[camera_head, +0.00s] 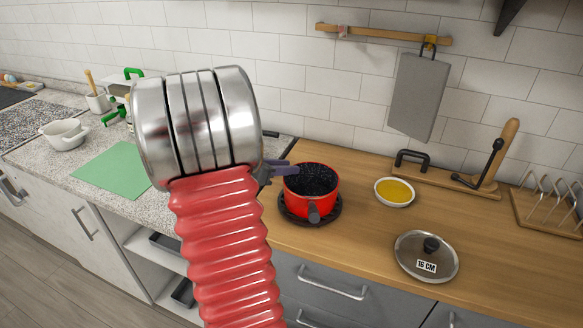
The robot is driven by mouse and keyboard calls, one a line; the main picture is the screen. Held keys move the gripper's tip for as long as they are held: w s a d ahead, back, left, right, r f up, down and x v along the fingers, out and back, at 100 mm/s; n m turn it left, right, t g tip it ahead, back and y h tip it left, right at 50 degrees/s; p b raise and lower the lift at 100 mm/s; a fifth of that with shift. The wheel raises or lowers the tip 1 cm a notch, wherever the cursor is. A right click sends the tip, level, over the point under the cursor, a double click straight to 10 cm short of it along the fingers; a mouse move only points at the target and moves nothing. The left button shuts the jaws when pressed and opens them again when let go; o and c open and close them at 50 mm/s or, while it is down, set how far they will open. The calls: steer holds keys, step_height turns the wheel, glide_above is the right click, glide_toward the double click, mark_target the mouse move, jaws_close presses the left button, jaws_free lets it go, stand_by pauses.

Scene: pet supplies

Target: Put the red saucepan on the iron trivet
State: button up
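The red saucepan (322,187) has a dark speckled inside and a short dark handle pointing toward me. It looks upright, over the dark round iron trivet (334,209) on the wooden counter. The trivet's rim shows around the pan's base; I cannot tell for certain whether the pan touches it. My gripper (284,170) is mostly hidden behind my red and silver arm. Only a dark purplish part of it shows, at the pan's left rim. I cannot see whether it is open, shut or holding the pan.
A small bowl of yellow contents (394,192) and a glass lid marked 16 CM (426,257) lie to the right. A wire rack (548,204) stands at far right. A grey board (412,95) hangs behind. A green mat (113,169) lies on the left counter.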

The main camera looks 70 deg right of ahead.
steer(key=v, duration=0.9)
stand_by(0.6)
steer(key=w+a+r+m+t+y, duration=0.1)
steer(key=w+a+m+t+y, duration=0.1)
steer(key=a, duration=1.4)
steer(key=w+a+r+m+t+y, duration=0.1)
steer(key=w+a+m+t+y, duration=0.2)
steer(key=a, duration=1.3)
steer(key=w+a+r+m+t+y, duration=0.1)
steer(key=a+m+t+y, duration=0.4)
steer(key=a, duration=1.2)
steer(key=w+m+t, duration=0.1)
steer(key=m+t, duration=0.1)
steer(key=shift+w+r+t+y, duration=0.2)
steer(key=shift+w+t+y, duration=0.15)
steer(key=shift+t+y, duration=0.05)
steer(key=shift+d, duration=0.15)
